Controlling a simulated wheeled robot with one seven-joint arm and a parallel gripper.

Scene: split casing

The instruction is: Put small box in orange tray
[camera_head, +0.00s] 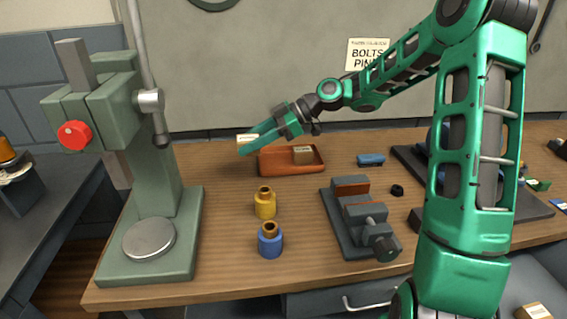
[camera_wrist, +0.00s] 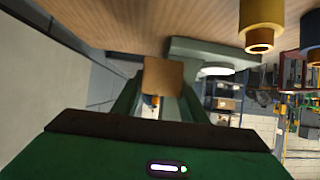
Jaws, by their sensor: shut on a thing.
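My gripper (camera_head: 247,147) is shut on a small box (camera_head: 246,137), a pale tan block at its fingertips. The wrist view shows the small box (camera_wrist: 162,78) as a plain brown face between the fingers. The orange tray (camera_head: 280,168) lies on the bench below and to the right of the held box. The held box appears above the bench, near the tray's left end, and is not in the tray. A second brown box (camera_head: 303,155) sits in the right part of the tray. The tray does not show clearly in the wrist view.
A green press (camera_head: 150,190) with a red knob stands at the left. A yellow cylinder (camera_head: 265,203) and a blue one (camera_head: 270,241) stand in front of the tray. A grey vise (camera_head: 360,220) and a blue block (camera_head: 370,160) lie to the right.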

